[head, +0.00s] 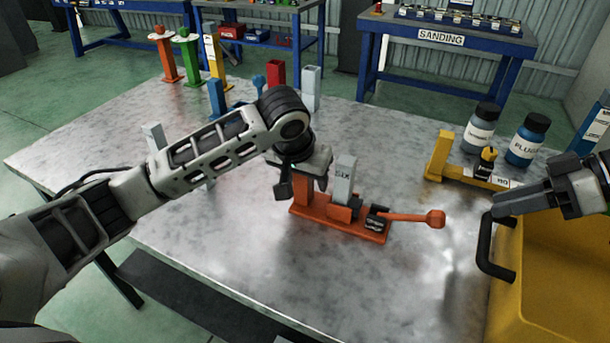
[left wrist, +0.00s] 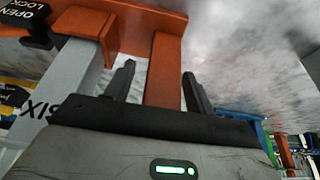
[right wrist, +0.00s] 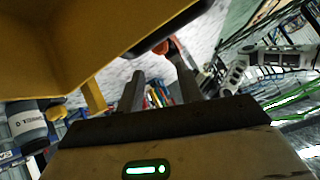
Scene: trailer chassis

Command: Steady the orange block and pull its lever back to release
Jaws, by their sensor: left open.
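The orange block (head: 340,222) sits on the metal table, with a grey upright piece marked SIX (head: 345,178) standing in it. Its orange lever (head: 410,217) points right, ending in a round knob; a dark label is at its base. My left gripper (head: 296,190) is at the block's left end. In the left wrist view its open fingers (left wrist: 158,85) stand on either side of an orange upright post (left wrist: 164,75), with gaps showing. My right gripper (head: 497,206) is right of the knob, apart from it. Its fingers (right wrist: 161,92) are spread and empty.
A yellow bin (head: 560,275) with a black handle (head: 488,248) stands close below my right gripper. A yellow block (head: 460,172) and bottles (head: 525,140) are behind. Coloured fixtures (head: 217,98) line the far side. The table's front left is clear.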

